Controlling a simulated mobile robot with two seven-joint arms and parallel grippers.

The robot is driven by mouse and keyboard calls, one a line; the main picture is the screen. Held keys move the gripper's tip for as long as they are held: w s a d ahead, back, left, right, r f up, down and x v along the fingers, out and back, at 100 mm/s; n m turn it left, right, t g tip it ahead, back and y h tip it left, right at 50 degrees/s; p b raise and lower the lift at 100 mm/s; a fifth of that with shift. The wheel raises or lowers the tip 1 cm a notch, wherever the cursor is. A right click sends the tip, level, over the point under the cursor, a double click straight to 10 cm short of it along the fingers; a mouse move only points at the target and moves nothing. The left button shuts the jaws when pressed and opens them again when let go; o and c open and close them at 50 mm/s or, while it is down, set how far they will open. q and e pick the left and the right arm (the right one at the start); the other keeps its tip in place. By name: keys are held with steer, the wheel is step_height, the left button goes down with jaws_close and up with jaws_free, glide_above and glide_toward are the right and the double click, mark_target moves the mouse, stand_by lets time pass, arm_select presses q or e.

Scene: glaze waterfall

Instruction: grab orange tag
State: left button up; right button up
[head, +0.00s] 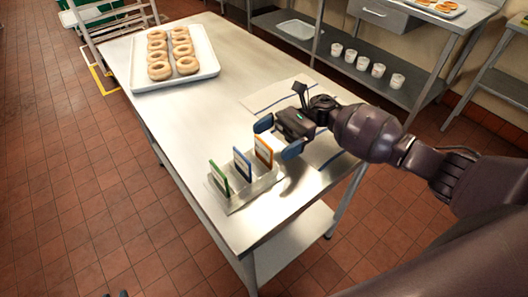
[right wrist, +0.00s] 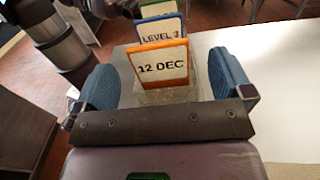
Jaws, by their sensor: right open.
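The orange tag (head: 264,152) stands upright in a clear holder (head: 236,197) near the front edge of the steel table. In the right wrist view the orange tag (right wrist: 160,65) reads "12 DEC". My right gripper (head: 278,137) is open, with its blue fingertips on either side of the orange tag. The right wrist view shows the right gripper's fingers (right wrist: 163,80) apart, with the tag between them and slightly beyond. A blue tag (head: 242,164) and a green tag (head: 219,178) stand in the same holder.
A white tray (head: 206,70) of ring doughnuts lies at the table's far end. The steel table (head: 190,125) is bare between tray and holder. Several white cups (head: 364,63) stand on a shelf at the back right.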

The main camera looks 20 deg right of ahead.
mark_target(265, 144)
steer(key=shift+s+a+r+p, duration=0.2)
steer(key=shift+s+a+p, duration=0.1)
steer(key=shift+a, duration=0.3)
steer(key=shift+s+a+r+p, duration=0.15)
steer(key=shift+s+a+p, duration=0.1)
steer(key=shift+a, duration=0.35)
steer(key=shift+s+a+f, duration=0.15)
steer(key=shift+a, duration=0.3)
arm_select(q)
steer(key=shift+r, duration=0.95)
arm_select(e)
steer(key=shift+c, duration=0.2)
steer(key=c, duration=1)
arm_select(q)
steer(key=shift+w, duration=0.1)
